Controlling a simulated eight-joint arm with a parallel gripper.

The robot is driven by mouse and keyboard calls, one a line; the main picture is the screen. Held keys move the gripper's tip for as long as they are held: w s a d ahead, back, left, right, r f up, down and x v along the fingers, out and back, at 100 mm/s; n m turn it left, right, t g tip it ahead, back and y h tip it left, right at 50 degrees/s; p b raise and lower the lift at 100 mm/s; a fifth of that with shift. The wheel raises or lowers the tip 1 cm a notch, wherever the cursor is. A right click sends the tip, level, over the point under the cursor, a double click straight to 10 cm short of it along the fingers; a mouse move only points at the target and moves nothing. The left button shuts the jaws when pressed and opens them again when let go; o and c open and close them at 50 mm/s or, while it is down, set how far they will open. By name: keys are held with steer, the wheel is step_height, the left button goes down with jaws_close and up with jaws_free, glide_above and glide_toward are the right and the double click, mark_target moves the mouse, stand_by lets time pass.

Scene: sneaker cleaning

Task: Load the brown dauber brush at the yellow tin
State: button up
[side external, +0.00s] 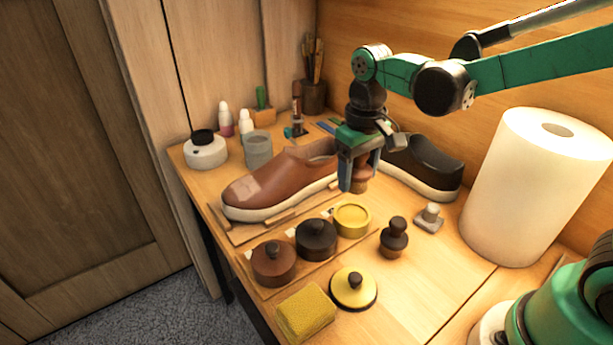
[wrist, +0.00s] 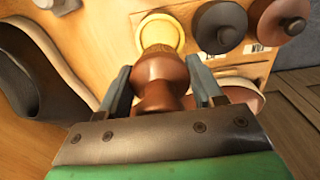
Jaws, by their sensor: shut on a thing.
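My gripper (side external: 360,174) is shut on a brown dauber brush (side external: 362,179), which hangs between the two fingers. In the wrist view the brush (wrist: 160,78) has a rounded wooden handle, and its lower end points toward the open yellow tin (wrist: 163,30). In the side view the yellow tin (side external: 352,220) sits at the right end of a row of tins, in front of and below my gripper. The brush looks held above the tin's level and behind it. Whether its bristles touch anything is hard to tell.
A dark tin (side external: 316,240) and a brown tin (side external: 273,263) stand beside the yellow tin. A darker dauber (side external: 394,237) stands to the right. A brown shoe (side external: 275,185) and a black shoe (side external: 430,168) flank my gripper. A paper roll (side external: 535,190) stands right.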

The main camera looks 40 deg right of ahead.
mark_target(352, 216)
steer(key=shift+f, duration=2.75)
steer(key=shift+f, duration=0.55)
steer(key=shift+r, duration=3.5)
